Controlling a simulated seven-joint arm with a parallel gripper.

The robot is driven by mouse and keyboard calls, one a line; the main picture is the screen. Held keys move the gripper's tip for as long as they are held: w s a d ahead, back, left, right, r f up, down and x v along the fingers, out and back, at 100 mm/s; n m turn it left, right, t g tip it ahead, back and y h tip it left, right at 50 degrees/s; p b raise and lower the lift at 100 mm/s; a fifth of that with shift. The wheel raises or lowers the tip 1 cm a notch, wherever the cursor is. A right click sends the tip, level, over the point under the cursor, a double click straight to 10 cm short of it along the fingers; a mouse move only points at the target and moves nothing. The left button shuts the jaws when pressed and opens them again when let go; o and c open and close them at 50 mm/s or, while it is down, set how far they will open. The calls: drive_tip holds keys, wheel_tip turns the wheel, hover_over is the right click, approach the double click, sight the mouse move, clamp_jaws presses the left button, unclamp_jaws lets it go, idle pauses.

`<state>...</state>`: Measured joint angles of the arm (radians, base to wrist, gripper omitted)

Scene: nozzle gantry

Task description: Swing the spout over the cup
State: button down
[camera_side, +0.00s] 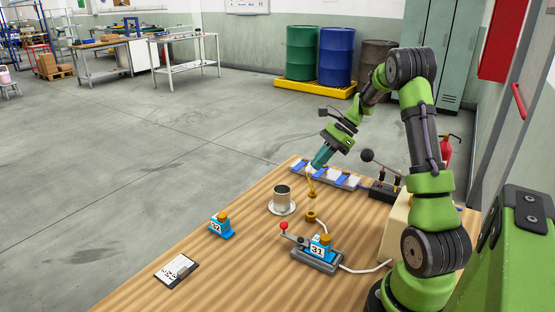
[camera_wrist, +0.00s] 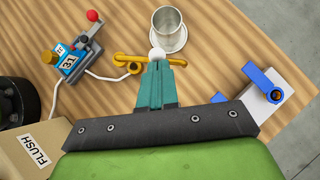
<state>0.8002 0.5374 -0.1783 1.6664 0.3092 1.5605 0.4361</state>
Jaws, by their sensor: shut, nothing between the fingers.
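The metal cup (camera_side: 282,194) stands upright on a pale saucer (camera_side: 283,209) near the table's middle. In the wrist view the cup (camera_wrist: 168,20) is just beyond the yellow spout (camera_wrist: 185,60), which runs sideways and is not over the cup. In the side view the spout (camera_side: 312,189) stands right of the cup. My teal gripper (camera_side: 314,168) is shut and points down at the spout. In the wrist view my gripper's tips (camera_wrist: 159,63) are at a white knob (camera_wrist: 157,54) by the spout's middle; I cannot tell whether they touch it.
A blue unit marked 31 (camera_side: 321,247) with a red-knobbed lever sits in front. A blue block marked 32 (camera_side: 221,226) and a card (camera_side: 176,270) lie left. A box marked FLUSH (camera_wrist: 35,150) is nearby.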

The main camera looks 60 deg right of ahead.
drive_tip(key=w+a+n+g+y, duration=0.1)
drive_tip(key=w+a+n+g, duration=0.3)
drive_tip(key=n, duration=0.4)
drive_tip(key=shift+w+a+n+g+y, duration=0.2)
drive_tip(key=shift+w+n+g+y, duration=0.15)
drive_tip(key=shift+w+g, duration=0.4)
drive_tip(key=shift+s+a, duration=0.1)
drive_tip(key=shift+r, duration=0.1)
drive_tip(key=v, duration=0.7)
drive_tip(key=shift+r, duration=0.15)
